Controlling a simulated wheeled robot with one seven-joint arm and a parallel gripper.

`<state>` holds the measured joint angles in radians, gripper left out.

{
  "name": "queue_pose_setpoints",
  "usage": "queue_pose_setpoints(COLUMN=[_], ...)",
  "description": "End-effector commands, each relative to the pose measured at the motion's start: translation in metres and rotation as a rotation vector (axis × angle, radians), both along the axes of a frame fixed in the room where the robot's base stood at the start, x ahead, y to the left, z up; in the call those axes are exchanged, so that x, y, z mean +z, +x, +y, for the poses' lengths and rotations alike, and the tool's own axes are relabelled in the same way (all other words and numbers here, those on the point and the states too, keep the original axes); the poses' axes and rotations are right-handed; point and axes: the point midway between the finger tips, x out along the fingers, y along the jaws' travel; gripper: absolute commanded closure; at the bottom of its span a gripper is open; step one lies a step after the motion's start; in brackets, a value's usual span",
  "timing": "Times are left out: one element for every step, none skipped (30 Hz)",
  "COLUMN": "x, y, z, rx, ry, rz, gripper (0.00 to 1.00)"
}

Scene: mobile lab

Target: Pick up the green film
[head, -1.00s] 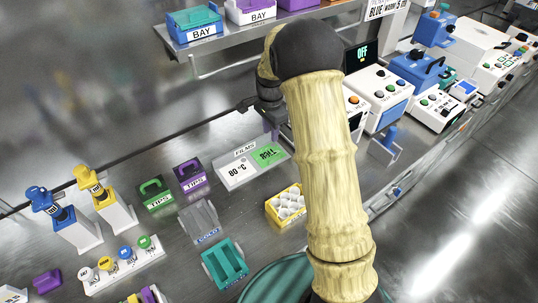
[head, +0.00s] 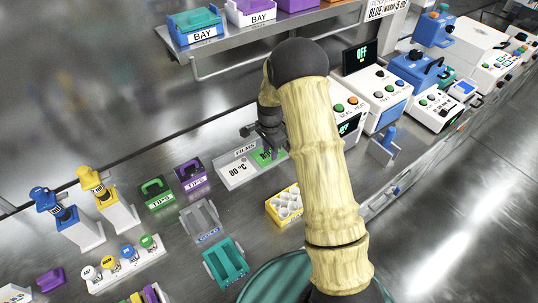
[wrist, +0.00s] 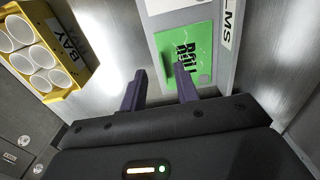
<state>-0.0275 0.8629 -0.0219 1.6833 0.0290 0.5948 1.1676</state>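The green film (wrist: 187,57) lies flat in the right section of the white films holder (wrist: 223,75), and dark lettering shows on it in the wrist view. In the head view the green film (head: 262,158) is partly hidden behind my gripper (head: 268,140). In the wrist view my gripper (wrist: 160,88) is open, with its two purple fingers apart and nothing between them. The right fingertip overlaps the near end of the film in the picture. I cannot tell whether it touches. The white film (head: 238,171) lies in the holder's left section.
A yellow rack (head: 285,204) with white round tubes stands in front of the holder. Purple (head: 191,175) and green (head: 157,192) tip boxes stand to its left. White machines (head: 378,88) stand to the right, and a shelf (head: 245,40) runs behind.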

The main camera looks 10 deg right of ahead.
Motion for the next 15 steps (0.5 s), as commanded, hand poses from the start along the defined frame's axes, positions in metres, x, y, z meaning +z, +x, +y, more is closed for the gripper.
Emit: queue_pose_setpoints(x=[-0.005, -0.009, -0.014, -0.018, -0.022, -0.028, -0.033, -0.036, -0.040, -0.042, -0.043, -0.045, -0.045, -0.045, -0.045], y=[0.000, 0.000, 0.000, 0.001, 0.001, 0.001, 0.001, 0.001, 0.001, 0.001, 0.001, 0.001, 0.001, 0.001, 0.001], z=[0.000, 0.000, 0.001, 0.001, 0.001, 0.001, 0.001, 0.001, 0.001, 0.001, 0.001, 0.001, 0.001, 0.001, 0.001], rx=[0.000, 0.000, 0.000, 0.000, 0.001, 0.001, 0.001, 0.000, 0.000, 0.000, 0.000, 0.000, 0.000, 0.000, 0.000], ry=[0.001, 0.001, 0.002, 0.002, 0.002, 0.000, 0.001, 0.001, 0.001, 0.001, 0.000, 0.001, 0.001, 0.001, 0.001], rz=[0.004, 0.005, 0.004, 0.004, 0.004, 0.004, 0.004, 0.004, 0.004, 0.004, 0.002, 0.001, 0.000, 0.000, 0.000], gripper=[0.69, 0.69, 0.69, 0.69, 0.69, 0.69, 0.69, 0.69, 0.69, 0.69, 0.69, 0.69, 0.69, 0.69, 0.69])
